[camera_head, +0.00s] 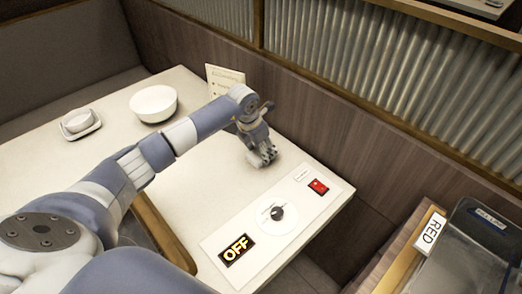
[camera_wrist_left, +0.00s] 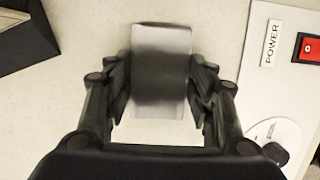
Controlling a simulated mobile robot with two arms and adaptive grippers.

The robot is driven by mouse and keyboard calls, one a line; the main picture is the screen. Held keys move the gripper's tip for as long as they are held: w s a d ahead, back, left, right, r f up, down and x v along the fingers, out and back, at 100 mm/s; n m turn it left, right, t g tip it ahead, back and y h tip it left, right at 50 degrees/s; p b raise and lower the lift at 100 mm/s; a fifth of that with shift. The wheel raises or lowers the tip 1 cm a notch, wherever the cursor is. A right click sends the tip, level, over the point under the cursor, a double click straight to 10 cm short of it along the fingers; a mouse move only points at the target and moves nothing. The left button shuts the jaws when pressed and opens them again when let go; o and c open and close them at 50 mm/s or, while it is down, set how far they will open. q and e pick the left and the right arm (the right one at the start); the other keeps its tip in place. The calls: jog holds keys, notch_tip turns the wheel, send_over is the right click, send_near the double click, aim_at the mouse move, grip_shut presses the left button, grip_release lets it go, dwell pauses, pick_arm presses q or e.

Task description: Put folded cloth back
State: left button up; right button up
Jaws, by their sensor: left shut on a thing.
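My left gripper (camera_head: 261,153) is over the table's far side, near the wooden wall. In the left wrist view, my left gripper (camera_wrist_left: 162,88) has its fingers on both sides of a grey and white block-like piece (camera_wrist_left: 162,60), which looks like the folded cloth. It is shut on this piece. In the head view the piece is mostly hidden by the fingers, and I cannot tell whether it touches the table. My right gripper is not in view.
A white control panel (camera_head: 240,220) with a dial, an OFF display and a red switch (camera_head: 318,187) lies to the right. A white bowl (camera_head: 153,103), a small dish on a saucer (camera_head: 95,130) and a menu card (camera_head: 222,78) stand left.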

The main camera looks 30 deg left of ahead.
pick_arm(q)
jog(key=shift+w+f, duration=0.1)
jog(key=shift+f, duration=0.55)
jog(key=o, duration=0.6)
jog(key=shift+f, duration=0.15)
jog(key=o, duration=0.4)
